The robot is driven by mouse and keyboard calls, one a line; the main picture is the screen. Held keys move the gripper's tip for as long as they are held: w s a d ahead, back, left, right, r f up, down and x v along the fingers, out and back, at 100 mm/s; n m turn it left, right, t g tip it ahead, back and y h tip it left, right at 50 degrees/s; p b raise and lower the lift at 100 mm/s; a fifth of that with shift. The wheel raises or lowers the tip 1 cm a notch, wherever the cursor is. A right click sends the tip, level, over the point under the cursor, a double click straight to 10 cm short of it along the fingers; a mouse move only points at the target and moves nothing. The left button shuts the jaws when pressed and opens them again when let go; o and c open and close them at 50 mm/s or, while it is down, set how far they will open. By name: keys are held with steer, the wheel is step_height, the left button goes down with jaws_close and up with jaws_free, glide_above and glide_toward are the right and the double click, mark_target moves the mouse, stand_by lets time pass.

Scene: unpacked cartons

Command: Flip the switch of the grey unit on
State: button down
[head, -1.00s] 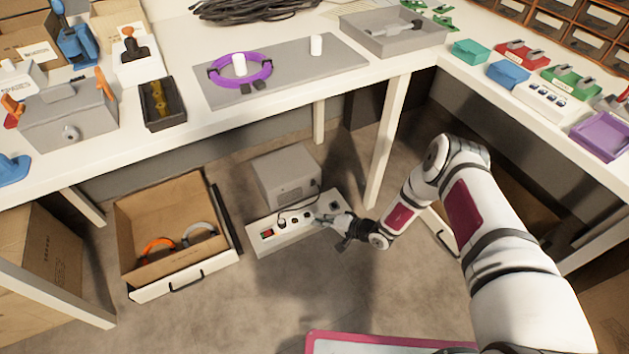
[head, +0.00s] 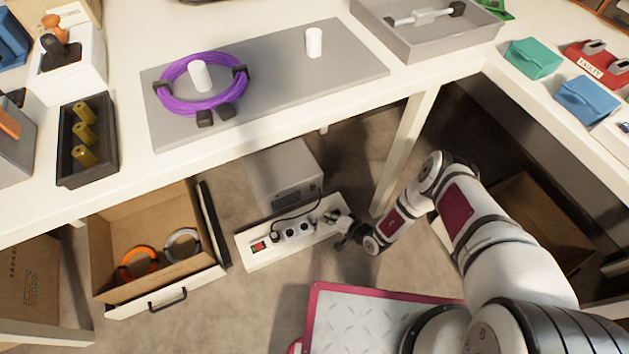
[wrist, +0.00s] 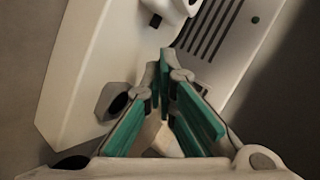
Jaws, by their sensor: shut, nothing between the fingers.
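The grey unit (head: 283,175) is a box on the floor under the table, behind a white power strip (head: 252,262). A black cable runs from the unit to a plug in the strip. A red rocker switch (head: 258,247) sits at the strip's left end; its position is too small to tell. My gripper (head: 334,216) is over the strip's right part, away from the red switch. In the wrist view my gripper (wrist: 165,62) is shut and empty. The strip (wrist: 85,75) lies left of its green-padded fingers.
An open drawer (head: 180,290) with orange and grey rings stands left of the strip. The tabletop (head: 230,150) overhangs the unit. Floor in front of the strip is clear.

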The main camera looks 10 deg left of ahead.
mark_target(313, 188)
steer(key=shift+w, duration=0.15)
steer(key=w+a+b, duration=0.1)
steer(key=w, duration=0.1)
steer(key=w+a+b, duration=0.2)
steer(key=w+a, duration=0.1)
steer(key=shift+w+r+b, duration=0.35)
steer(key=shift+r+b, duration=0.05)
steer(key=shift+w+a+r, duration=0.15)
steer(key=shift+w+a, duration=0.3)
steer(key=shift+w, duration=0.2)
stand_by(1.0)
steer(key=shift+w+a, duration=0.2)
steer(key=shift+w, duration=0.15)
steer(key=shift+w+a+r, duration=0.1)
steer(key=shift+w+a, duration=0.1)
steer(key=shift+w, duration=0.05)
stand_by(0.5)
steer(key=shift+s, duration=0.1)
steer(key=shift+s+d+p, duration=0.35)
steer(key=shift+s+d, duration=0.1)
steer(key=shift+s, duration=0.05)
stand_by(0.4)
